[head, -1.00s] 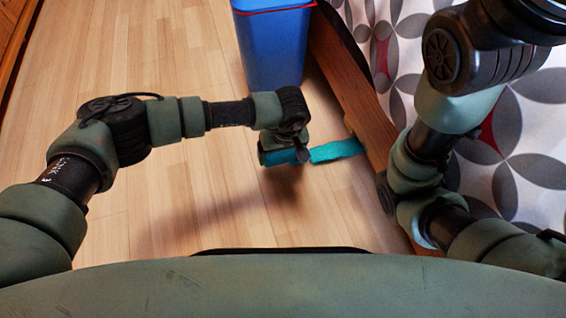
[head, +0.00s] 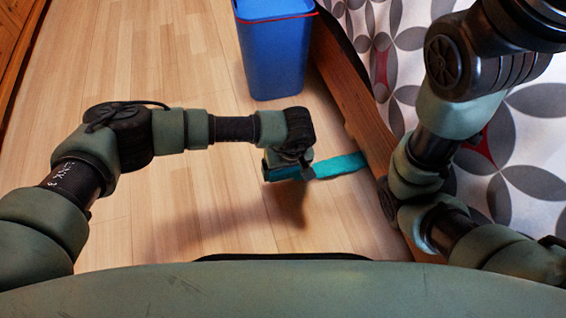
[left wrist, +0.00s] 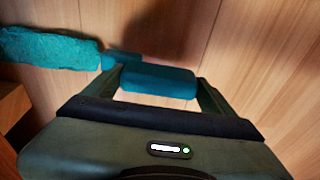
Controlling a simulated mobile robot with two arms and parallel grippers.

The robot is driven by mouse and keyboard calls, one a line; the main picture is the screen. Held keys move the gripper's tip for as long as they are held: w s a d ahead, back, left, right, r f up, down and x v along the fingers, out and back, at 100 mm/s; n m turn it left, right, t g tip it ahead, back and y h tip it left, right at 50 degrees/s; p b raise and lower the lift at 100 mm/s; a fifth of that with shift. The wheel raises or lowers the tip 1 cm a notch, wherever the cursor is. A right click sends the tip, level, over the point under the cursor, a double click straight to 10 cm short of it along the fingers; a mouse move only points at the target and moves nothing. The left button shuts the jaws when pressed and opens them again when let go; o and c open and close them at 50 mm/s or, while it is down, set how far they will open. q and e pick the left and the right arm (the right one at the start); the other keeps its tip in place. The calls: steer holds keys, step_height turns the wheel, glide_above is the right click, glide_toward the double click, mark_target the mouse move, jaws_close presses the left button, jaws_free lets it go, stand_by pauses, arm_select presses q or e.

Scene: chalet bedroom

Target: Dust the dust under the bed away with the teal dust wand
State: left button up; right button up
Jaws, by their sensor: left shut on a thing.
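The teal dust wand (head: 338,167) is held low over the wooden floor, its fluffy head pointing right toward the bed's wooden side rail (head: 352,100). The head's far end is at the rail's lower edge; whether it reaches under is unclear. My left gripper (head: 292,170) is shut on the wand's handle. In the left wrist view the teal handle (left wrist: 157,80) sits between the fingers (left wrist: 155,92), and the fluffy head (left wrist: 48,48) extends left. No dust is visible; the space under the bed is hidden. My right gripper is out of view; its arm is folded at the right.
A blue bin (head: 276,55) with a red rim stands against the bed rail, beyond the wand. The patterned bedspread (head: 410,60) covers the bed at right. The floor (head: 170,60) left of the bin is clear. Wooden furniture edges the far left.

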arm_select(q)
steer(key=shift+s+d+p, duration=0.3)
steer(key=shift+s+p, duration=0.05)
steer(key=shift+s, duration=0.75)
steer(key=shift+s+d+p, duration=0.35)
steer(key=shift+s, duration=0.75)
steer(key=shift+s+d+p, duration=0.3)
steer(key=shift+s+p, duration=0.05)
steer(key=shift+s, duration=0.75)
steer(key=shift+s+d+p, duration=0.2)
steer(key=shift+s+d, duration=0.05)
steer(key=shift+s, duration=0.6)
steer(key=shift+s+d+p, duration=0.2)
steer(key=shift+s, duration=0.65)
steer(key=shift+s+d+p, duration=0.2)
steer(key=shift+s+d, duration=0.05)
steer(key=shift+s, duration=0.6)
steer(key=shift+r, duration=0.1)
